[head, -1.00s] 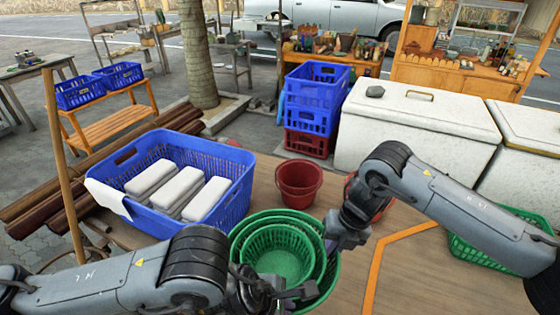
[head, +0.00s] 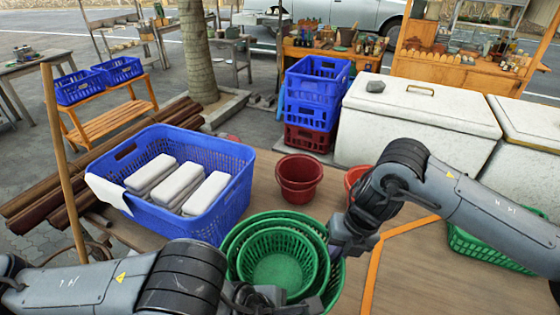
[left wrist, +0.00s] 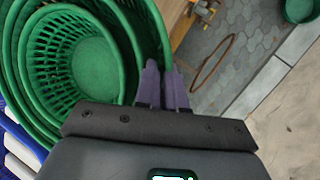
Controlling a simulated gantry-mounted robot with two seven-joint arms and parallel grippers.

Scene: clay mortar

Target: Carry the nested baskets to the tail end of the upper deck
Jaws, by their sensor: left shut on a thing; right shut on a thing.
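The nested green baskets (head: 276,258) sit one inside another at the front middle of the head view, openings up. My right gripper (head: 340,243) is shut on the right side of their rim. My left gripper (head: 257,298) is at their near side, its fingers partly hidden by my own arm. In the left wrist view, the left fingers (left wrist: 163,88) are closed on the outer basket's rim, and the baskets (left wrist: 75,62) fill the upper left. The wooden deck (head: 420,275) with an orange line is beneath and to the right. The baskets' undersides are hidden.
A blue crate (head: 217,205) with white blocks stands left of the baskets. A red bucket (head: 298,178) stands behind them, and another (head: 356,176) is partly behind my right arm. A green basket (head: 480,248) lies at the right. The deck between has bare room.

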